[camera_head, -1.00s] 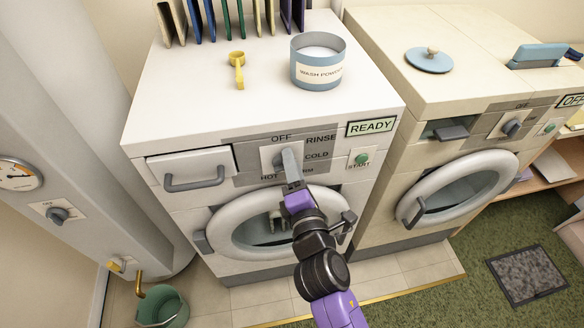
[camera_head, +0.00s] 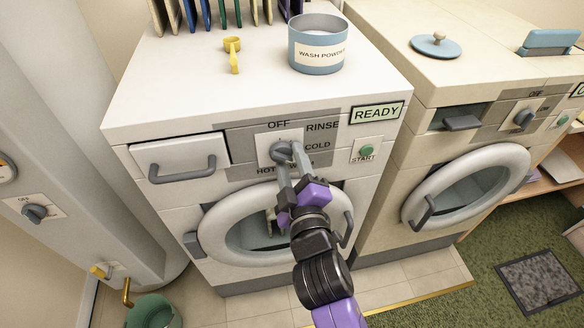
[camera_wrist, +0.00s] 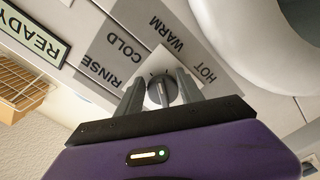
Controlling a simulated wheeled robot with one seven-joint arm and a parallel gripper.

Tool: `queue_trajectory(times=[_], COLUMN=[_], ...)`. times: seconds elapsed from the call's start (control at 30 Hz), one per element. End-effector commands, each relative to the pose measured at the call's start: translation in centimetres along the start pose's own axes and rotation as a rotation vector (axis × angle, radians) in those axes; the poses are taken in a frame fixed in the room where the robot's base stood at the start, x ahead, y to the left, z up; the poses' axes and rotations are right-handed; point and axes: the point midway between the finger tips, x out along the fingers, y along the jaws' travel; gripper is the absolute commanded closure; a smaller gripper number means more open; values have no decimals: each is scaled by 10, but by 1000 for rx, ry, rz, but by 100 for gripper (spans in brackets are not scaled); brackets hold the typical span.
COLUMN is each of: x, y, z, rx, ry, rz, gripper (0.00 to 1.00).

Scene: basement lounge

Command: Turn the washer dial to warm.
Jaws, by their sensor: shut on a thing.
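The washer dial (camera_head: 283,150) is a dark grey knob on a pale plate on the left washer's front panel. OFF, RINSE, COLD and HOT labels show around it, and WARM is partly hidden by my gripper in the head view. My gripper (camera_head: 289,163) reaches up from below, its two grey fingers on either side of the knob. In the wrist view the dial (camera_wrist: 162,90) sits between the fingers (camera_wrist: 160,92), which are shut on it, and WARM and HOT read clearly above it. I cannot tell surely which label the dial points to.
A green START button (camera_head: 366,151) and a READY display (camera_head: 377,112) are right of the dial. The detergent drawer (camera_head: 180,158) is at left, the round door (camera_head: 222,235) below. A wash powder tub (camera_head: 318,57) and yellow scoop (camera_head: 233,58) stand on top.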

Motion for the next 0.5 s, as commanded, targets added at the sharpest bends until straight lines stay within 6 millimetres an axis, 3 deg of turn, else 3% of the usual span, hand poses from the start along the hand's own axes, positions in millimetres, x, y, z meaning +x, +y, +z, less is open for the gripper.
queue_trajectory(times=[0.5], x=[0], y=[-10], z=[1], rx=[357], ry=[-2], rz=[-2], gripper=[96])
